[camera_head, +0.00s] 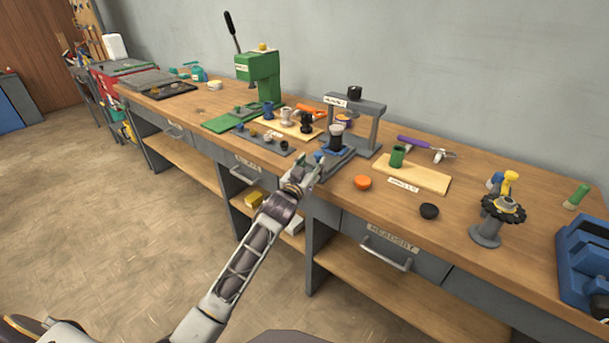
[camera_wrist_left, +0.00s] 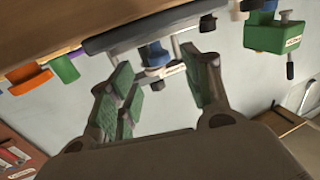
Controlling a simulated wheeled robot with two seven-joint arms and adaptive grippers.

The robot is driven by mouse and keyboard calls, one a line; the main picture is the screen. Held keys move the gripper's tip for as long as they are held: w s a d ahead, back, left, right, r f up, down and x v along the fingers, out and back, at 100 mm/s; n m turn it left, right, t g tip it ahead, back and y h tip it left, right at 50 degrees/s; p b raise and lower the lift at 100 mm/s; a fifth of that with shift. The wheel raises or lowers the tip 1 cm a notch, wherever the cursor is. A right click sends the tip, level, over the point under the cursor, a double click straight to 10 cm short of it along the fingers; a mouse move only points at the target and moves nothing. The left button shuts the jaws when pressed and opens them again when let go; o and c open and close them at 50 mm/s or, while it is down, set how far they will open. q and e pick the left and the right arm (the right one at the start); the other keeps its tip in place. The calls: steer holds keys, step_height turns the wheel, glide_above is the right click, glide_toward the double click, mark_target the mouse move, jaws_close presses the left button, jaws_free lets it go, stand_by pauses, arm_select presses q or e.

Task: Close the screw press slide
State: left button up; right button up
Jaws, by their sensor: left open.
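The screw press (camera_head: 368,108) is a grey upright frame with a black knob on top, standing near the middle of the bench. Its slide (camera_head: 334,152) juts out in front of the frame toward me, with a blue holder and a dark cup on it. My left gripper (camera_head: 306,172) is at the bench's front edge, just in front of the slide. In the left wrist view, which is upside down, the gripper (camera_wrist_left: 160,88) is open with nothing between its green pads. A blue part (camera_wrist_left: 154,54) shows beyond the pads. Contact with the slide cannot be told. My right gripper is not in view.
A green lever press (camera_head: 262,72) and small parts on mats stand to the left. An orange knob (camera_head: 362,182), a black disc (camera_head: 429,211) and a wooden board (camera_head: 428,180) with a green cylinder lie to the right. Drawer handles (camera_head: 385,256) stick out below the bench top.

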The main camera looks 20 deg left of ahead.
arm_select(q)
steer(key=shift+s+a, duration=0.15)
steer(key=shift+s, duration=1.25)
steer(key=shift+s+a, duration=0.1)
steer(key=shift+s, duration=1.25)
steer(key=shift+c, duration=0.5)
